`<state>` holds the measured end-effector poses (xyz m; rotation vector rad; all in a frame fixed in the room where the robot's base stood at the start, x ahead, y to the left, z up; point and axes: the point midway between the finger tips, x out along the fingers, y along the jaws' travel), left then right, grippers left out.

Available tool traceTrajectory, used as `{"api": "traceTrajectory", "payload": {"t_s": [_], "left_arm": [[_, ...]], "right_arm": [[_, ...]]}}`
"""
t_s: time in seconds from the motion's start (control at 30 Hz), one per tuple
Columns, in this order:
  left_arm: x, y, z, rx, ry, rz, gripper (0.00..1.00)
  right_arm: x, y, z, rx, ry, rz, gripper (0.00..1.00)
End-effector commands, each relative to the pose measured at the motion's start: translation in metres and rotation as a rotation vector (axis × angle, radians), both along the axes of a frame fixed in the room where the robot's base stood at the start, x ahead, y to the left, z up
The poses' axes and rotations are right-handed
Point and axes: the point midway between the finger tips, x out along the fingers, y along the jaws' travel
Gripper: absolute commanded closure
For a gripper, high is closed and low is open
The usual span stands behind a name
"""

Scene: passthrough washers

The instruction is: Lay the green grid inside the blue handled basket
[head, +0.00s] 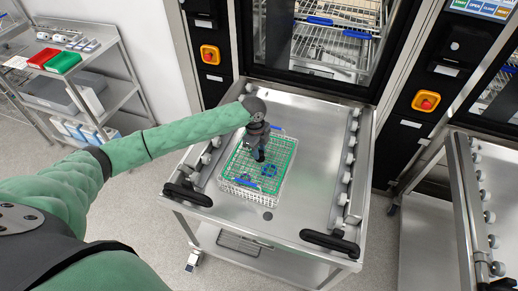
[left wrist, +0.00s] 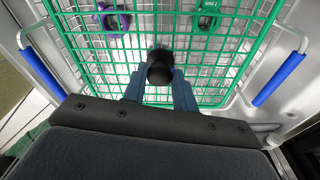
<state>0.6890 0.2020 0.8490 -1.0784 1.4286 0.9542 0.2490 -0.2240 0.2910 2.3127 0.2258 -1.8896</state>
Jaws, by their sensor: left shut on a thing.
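The green grid (head: 285,154) is a flat wire mesh over the blue handled basket (head: 237,193). In the left wrist view the grid (left wrist: 65,45) spans most of the picture, with the basket's blue handles (left wrist: 278,78) outside its left and right sides. I cannot tell whether it rests in the basket or hangs just above it. My left gripper (head: 259,157) points down at the grid's middle. Its fingers (left wrist: 160,85) are shut on a round black knob (left wrist: 160,66) at the grid's middle. My right gripper is not in view.
The basket stands on a steel trolley top (head: 310,205) with rollers along its sides and black handles (head: 330,243) in front. An open washer (head: 325,45) with racks is behind. Another trolley (head: 470,200) stands at right, a shelf rack (head: 75,85) at left.

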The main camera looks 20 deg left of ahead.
Motion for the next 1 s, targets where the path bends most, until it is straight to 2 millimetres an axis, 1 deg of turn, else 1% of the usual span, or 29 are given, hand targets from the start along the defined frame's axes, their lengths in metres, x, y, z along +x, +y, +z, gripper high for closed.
{"api": "traceTrajectory", "payload": {"t_s": [1.0], "left_arm": [[0.0, 0.0, -0.025, 0.0, -0.001, 0.0, 1.0]], "right_arm": [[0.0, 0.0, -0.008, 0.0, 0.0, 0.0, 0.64]]}}
